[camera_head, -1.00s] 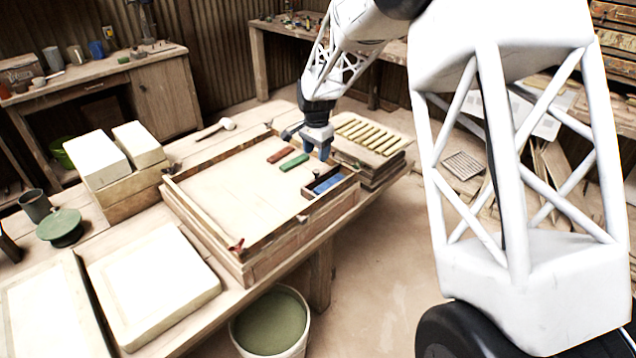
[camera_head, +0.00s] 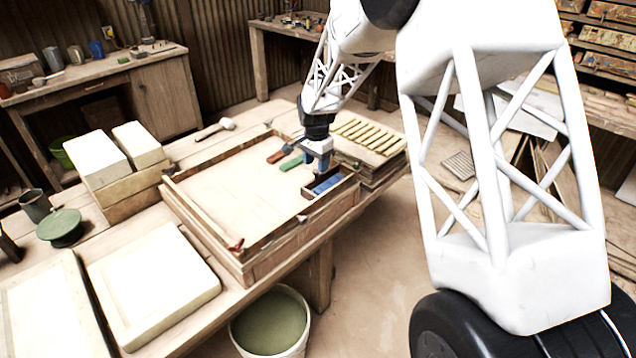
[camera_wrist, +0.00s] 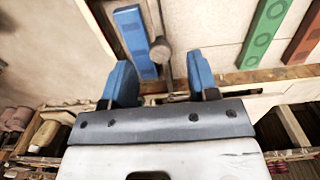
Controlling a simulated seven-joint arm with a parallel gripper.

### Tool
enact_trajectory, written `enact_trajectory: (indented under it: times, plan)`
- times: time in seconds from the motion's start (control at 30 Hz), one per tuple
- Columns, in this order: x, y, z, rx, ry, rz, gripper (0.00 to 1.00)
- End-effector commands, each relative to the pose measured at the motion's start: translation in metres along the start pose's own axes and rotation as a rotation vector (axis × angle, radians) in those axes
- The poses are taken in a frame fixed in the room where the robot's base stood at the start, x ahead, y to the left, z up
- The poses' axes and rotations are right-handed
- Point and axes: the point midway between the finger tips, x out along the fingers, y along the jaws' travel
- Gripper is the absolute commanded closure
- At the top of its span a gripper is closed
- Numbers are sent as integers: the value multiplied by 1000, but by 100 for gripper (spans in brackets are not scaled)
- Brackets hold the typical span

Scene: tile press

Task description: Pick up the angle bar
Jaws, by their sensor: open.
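My gripper (camera_head: 321,166) has blue fingers and is over the near right side of the wooden press tray (camera_head: 222,241), by the small side compartment. In the wrist view my gripper (camera_wrist: 160,68) is open. A thin dark bar with a grey round knob (camera_wrist: 160,49), which looks like the angle bar, shows in the gap between the fingers. It runs along the edge of the compartment, beside a blue tile (camera_wrist: 134,35). Nothing is visibly gripped. In the head view my gripper hides the knob, and I cannot tell how far above it the fingers are.
A green tile (camera_wrist: 265,32) and a red tile (camera_wrist: 304,38) lie on the board nearby. A rack of yellowish strips (camera_head: 370,134) stands just right of the tray. The board's middle is clear.

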Motion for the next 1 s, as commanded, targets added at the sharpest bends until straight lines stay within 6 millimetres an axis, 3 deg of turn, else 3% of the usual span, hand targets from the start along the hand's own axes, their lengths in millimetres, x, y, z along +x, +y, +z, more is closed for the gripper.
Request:
enact_trajectory:
  times: [0.33,0.9,1.0]
  plan:
    - [34,-1,-1,0,1,-1,46]
    - [35,-1,-1,0,1,-1,46]
    - [35,-1,-1,0,1,-1,58]
